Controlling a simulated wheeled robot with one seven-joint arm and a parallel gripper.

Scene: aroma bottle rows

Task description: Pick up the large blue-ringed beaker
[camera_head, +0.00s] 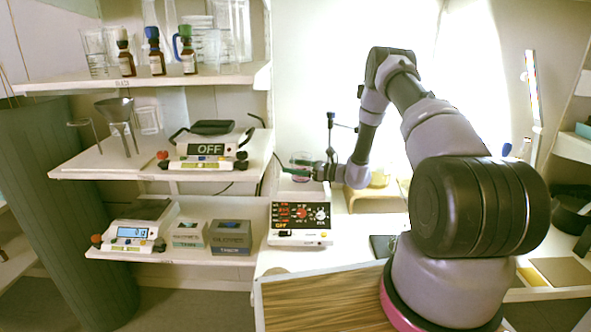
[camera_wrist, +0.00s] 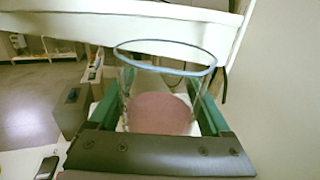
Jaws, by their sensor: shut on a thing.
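The large blue-ringed beaker (camera_wrist: 160,110) is clear glass with a blue rim and a dull pink disc of contents at its bottom. In the wrist view it stands between the two green fingers of my gripper (camera_wrist: 158,100), which are shut on its sides. In the head view the beaker (camera_head: 301,159) is small and partly covered by my gripper (camera_head: 306,171). It is above the white top of the hotplate device (camera_head: 302,219). I cannot tell whether its base touches that top.
Shelves at left hold brown bottles (camera_head: 156,62), glassware, a scale reading OFF (camera_head: 207,150), another scale (camera_head: 133,232) and two grey boxes (camera_head: 230,236). A beige block (camera_head: 362,199) with a yellowish vessel is right of the device. A stand (camera_head: 331,130) rises close behind my gripper.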

